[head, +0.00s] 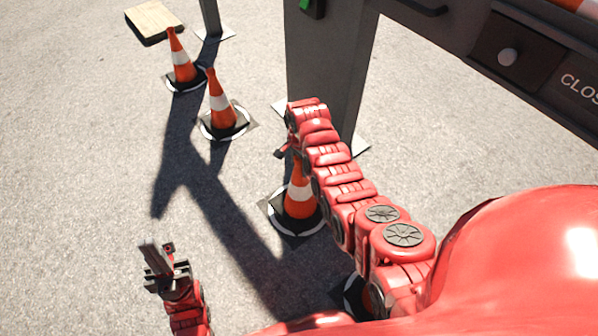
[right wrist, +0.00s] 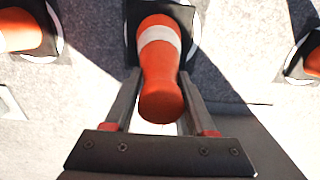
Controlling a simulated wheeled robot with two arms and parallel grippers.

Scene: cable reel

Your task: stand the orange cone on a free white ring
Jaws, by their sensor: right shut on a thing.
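An orange cone (head: 299,199) with a white band and black square base stands upright, its base over a white ring (head: 272,222). My right gripper (head: 287,146) is at its top, shut on it; in the right wrist view the cone (right wrist: 160,75) lies between the two fingers. Two more orange cones, the middle one (head: 222,112) and the far one (head: 180,65), stand on white rings. My left gripper (head: 156,256) is low at the left, away from the cones; its opening is unclear. Another ring (head: 352,292) is mostly hidden by my right arm.
A dark post (head: 325,60) and a dark panel (head: 480,55) stand close behind my right arm. A wooden board (head: 152,20) lies at the far left. In the right wrist view, cones flank the held one at left (right wrist: 20,32) and right (right wrist: 313,62). Open pavement lies left.

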